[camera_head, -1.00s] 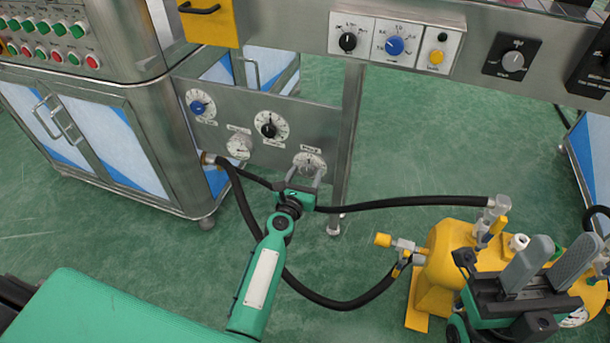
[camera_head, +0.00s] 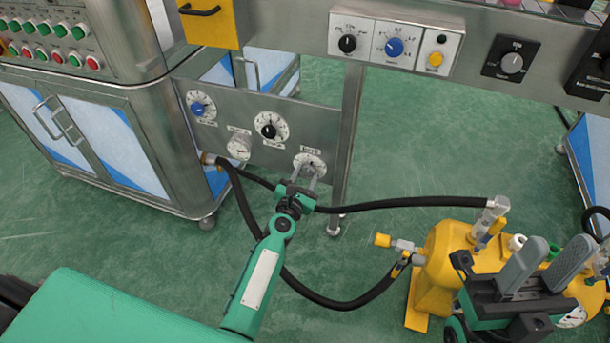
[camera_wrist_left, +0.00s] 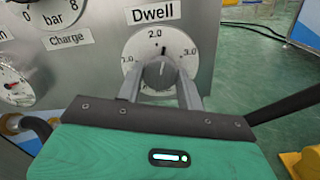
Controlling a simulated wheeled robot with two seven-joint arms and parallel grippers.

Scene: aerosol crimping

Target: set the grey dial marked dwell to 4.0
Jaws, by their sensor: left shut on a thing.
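The grey dwell dial (camera_wrist_left: 160,74) sits under the "Dwell" label on its white scale plate in the left wrist view. Its pointer mark points almost straight up, close to 2.0 and slightly right of it; 1.0 is at left and 3.0 at right. The lower scale is hidden by my gripper. In the head view the dial's plate (camera_head: 313,160) is at the lower right of the steel panel. My left gripper (camera_head: 309,176) is shut on the dial knob, one finger on each side. My right gripper (camera_head: 563,252) is open and empty at the lower right.
The panel (camera_head: 270,158) also carries a blue dial (camera_head: 198,109), a black dial (camera_head: 269,131) and a gauge (camera_head: 239,146). A black hose (camera_head: 410,202) runs below the dial to a yellow pump (camera_head: 450,265). Green floor lies open behind the panel.

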